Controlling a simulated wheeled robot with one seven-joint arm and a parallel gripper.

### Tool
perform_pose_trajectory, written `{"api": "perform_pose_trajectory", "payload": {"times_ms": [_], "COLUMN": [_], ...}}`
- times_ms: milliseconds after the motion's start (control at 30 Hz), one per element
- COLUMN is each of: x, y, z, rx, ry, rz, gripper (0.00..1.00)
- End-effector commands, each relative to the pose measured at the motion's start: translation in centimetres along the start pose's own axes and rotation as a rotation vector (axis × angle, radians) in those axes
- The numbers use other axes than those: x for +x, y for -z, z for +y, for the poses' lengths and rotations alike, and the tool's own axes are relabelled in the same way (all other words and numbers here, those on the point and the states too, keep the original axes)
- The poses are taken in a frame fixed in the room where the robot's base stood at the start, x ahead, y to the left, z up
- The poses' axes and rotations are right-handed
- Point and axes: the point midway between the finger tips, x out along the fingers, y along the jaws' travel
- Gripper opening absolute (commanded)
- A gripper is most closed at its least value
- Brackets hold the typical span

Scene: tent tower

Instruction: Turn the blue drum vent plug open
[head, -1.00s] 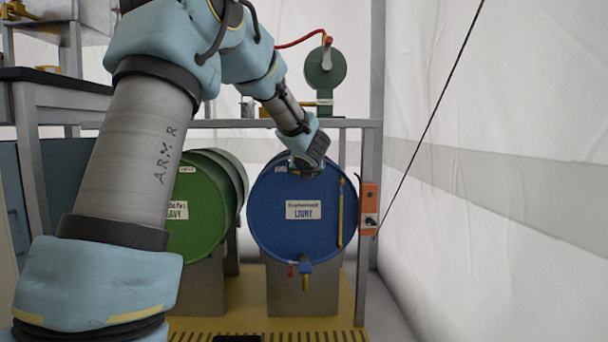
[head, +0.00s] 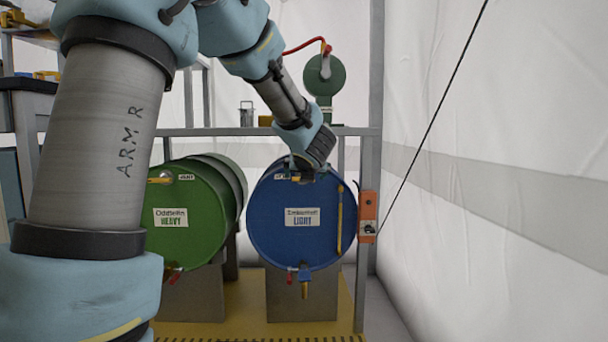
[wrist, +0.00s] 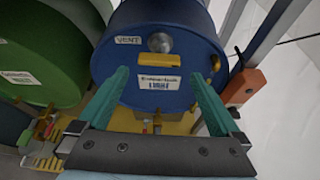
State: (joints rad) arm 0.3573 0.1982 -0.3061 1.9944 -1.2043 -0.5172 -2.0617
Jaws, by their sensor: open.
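The blue drum (head: 280,240) lies on its side with its round end facing me, labelled LIGHT; it also fills the upper middle of the wrist view (wrist: 120,75). Its vent plug, a rounded grey knob (wrist: 160,42) with a yellow bar (wrist: 157,61) lying sideways just below it, is near the top of that end, right of a VENT label. My gripper (wrist: 161,72) is open and empty. Its teal fingers lie left and right of the plug's line, apart from it, with the tips lower in the picture. In the head view the gripper (head: 303,174) partly hides the plug.
A green drum (head: 200,235) labelled HEAVY lies just left. A yellow upright strip (head: 340,218) is on the blue drum's right side, and a tap (head: 304,280) sits at its bottom. An orange box (head: 368,212) is on the frame post at the right. A shelf rail (head: 250,131) runs above.

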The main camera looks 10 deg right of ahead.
Motion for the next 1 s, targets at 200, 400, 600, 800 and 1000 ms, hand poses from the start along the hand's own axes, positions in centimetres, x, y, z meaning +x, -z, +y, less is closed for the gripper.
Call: {"api": "perform_pose_trajectory", "payload": {"times_ms": [200,400,600,800,1000], "x": [-2.5,-2.8,-2.8,-3.4,-5.6], "y": [-0.1,0.1,0.0,0.2,3.6], "z": [0.0,0.0,0.1,1.7,5.4], "rx": [0.000,-0.001,0.008,0.329,1.068], "ry": [0.000,-0.001,0.001,0.056,0.248], "rz": [0.000,0.000,0.001,0.035,0.126], "gripper": [1.00,1.00,1.00,1.00,1.00]}}
